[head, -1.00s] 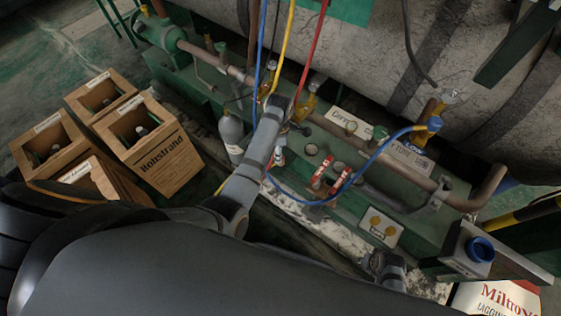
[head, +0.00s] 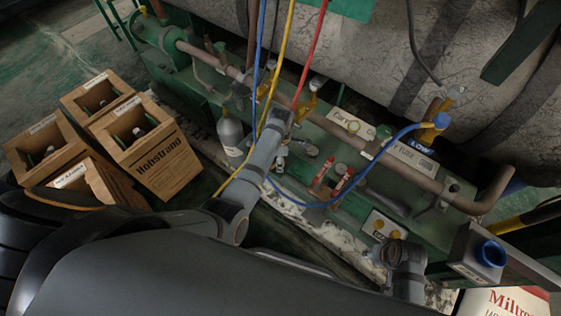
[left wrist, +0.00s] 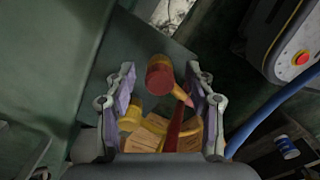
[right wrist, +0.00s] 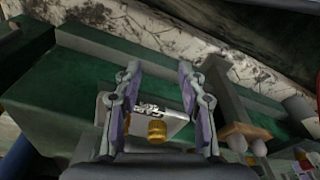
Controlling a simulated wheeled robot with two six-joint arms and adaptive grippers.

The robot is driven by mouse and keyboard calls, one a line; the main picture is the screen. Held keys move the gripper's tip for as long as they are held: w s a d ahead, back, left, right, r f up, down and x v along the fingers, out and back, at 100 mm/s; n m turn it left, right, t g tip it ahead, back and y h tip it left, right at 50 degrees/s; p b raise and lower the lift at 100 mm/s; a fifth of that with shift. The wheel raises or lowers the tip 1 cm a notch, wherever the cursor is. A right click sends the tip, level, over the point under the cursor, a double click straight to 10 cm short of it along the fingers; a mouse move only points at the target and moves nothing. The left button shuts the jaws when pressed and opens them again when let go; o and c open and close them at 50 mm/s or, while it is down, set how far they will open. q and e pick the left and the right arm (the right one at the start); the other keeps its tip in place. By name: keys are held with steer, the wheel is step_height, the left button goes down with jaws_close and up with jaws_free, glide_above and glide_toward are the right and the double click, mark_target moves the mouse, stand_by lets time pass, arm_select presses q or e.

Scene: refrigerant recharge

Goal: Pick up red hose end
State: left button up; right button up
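The red hose (head: 311,50) hangs down from the top of the head view towards the end of my left arm. In the left wrist view a red cylindrical hose end (left wrist: 160,77) lies between the fingers of my left gripper (left wrist: 160,68), with gaps on both sides. A red stem (left wrist: 177,124) runs below it. My left gripper is open. In the head view its fingers are hidden below the wrist. My right gripper (right wrist: 158,66) is open, with a white plate and brass knob (right wrist: 156,131) seen beyond its fingers; nothing is held.
A yellow hose (head: 285,50) and blue hose (head: 259,50) hang close beside the red one. Another blue hose (head: 376,157) loops over the green skid.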

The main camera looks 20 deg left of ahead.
arm_select(q)
jaws_close()
steer(key=shift+r, duration=0.15)
step_height(320, 180, up, 3)
steer(key=p, duration=0.4)
steer(key=shift+r, duration=0.2)
step_height(320, 180, up, 4)
steer(key=p, duration=0.4)
steer(key=shift+r+p, duration=0.1)
steer(key=shift+p, duration=0.3)
arm_select(e)
steer(key=s+d+f, duration=0.4)
steer(key=s+f, duration=0.6)
steer(key=f, duration=0.3)
arm_select(q)
step_height(320, 180, up, 10)
steer(key=p, duration=1.1)
arm_select(e)
steer(key=s+r, duration=0.7)
steer(key=shift+s+d+h, duration=0.2)
steer(key=shift+s+h, duration=0.2)
arm_select(q)
steer(key=shift+r, duration=0.1)
